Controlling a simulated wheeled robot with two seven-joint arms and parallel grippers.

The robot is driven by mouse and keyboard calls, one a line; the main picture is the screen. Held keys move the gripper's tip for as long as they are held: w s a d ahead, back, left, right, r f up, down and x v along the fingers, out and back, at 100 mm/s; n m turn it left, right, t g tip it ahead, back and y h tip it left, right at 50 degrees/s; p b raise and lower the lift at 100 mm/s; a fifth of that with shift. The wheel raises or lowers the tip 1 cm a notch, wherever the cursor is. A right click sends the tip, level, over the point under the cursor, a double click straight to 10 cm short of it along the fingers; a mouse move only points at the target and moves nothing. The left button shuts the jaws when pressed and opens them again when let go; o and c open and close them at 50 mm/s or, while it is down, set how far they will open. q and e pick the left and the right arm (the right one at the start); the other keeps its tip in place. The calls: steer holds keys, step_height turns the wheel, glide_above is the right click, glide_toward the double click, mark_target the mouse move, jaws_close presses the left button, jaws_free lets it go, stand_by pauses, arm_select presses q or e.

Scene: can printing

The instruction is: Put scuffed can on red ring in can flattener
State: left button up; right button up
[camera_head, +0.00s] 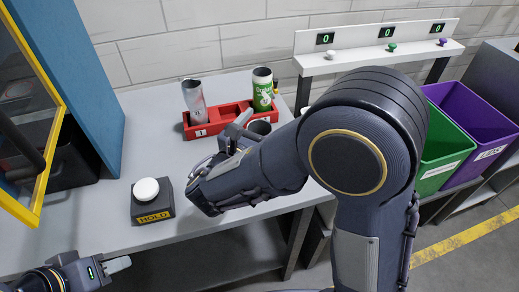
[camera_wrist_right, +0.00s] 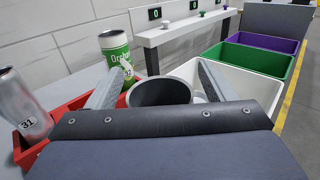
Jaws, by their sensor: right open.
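A silver can (camera_head: 194,100) with dark marks stands tilted in the left part of a red tray (camera_head: 228,109); it also shows at the left of the right wrist view (camera_wrist_right: 24,103), with a "31" label. A green-and-white can (camera_head: 262,90) stands in the tray's right part. My right gripper (camera_wrist_right: 158,82) is open, its fingers on either side of a dark, open-topped cylinder (camera_wrist_right: 160,91); I cannot tell if they touch it.
A blue panel (camera_head: 88,70) and yellow-framed door (camera_head: 45,190) stand at the left. A HOLD box with a white button (camera_head: 146,189) sits on the grey table. Green (camera_head: 440,150) and purple (camera_head: 480,120) bins stand right, below a shelf with counters (camera_head: 380,55).

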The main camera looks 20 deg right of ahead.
steer(key=c, duration=1.4)
steer(key=shift+r, duration=0.1)
